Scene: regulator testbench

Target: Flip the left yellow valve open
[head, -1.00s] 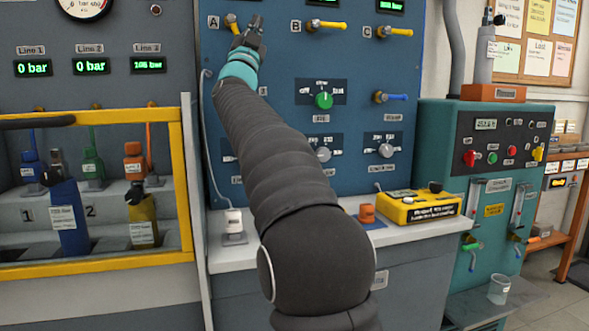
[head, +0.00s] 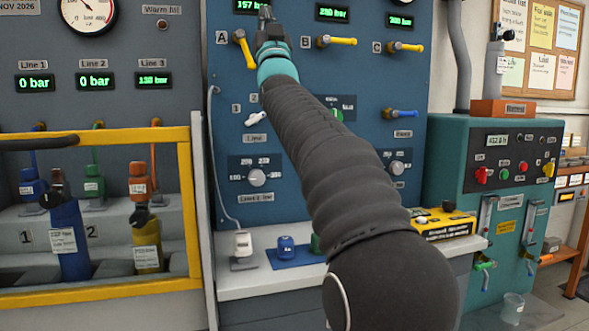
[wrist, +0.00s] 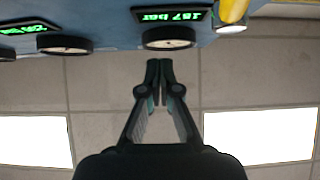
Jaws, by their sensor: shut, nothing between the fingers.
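The left yellow valve (head: 247,52), labelled A, is on the blue panel. Its handle points steeply down and slightly right. The middle yellow valve B (head: 340,41) and right yellow valve C (head: 406,48) have their handles pointing right, nearly level. My gripper (head: 265,12) is just right of valve A, fingertips up near the green readout above it, apart from the handle in the picture. In the wrist view my gripper (wrist: 160,66) has its fingertips together with nothing between them. Part of a yellow handle (wrist: 233,10) shows at the top right there.
A blue-handled valve (head: 401,113) and several selector knobs lie lower on the blue panel (head: 225,95). A yellow-framed cage (head: 187,215) stands at the left. A yellow box (head: 440,222) sits on the bench. My arm hides the panel's middle.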

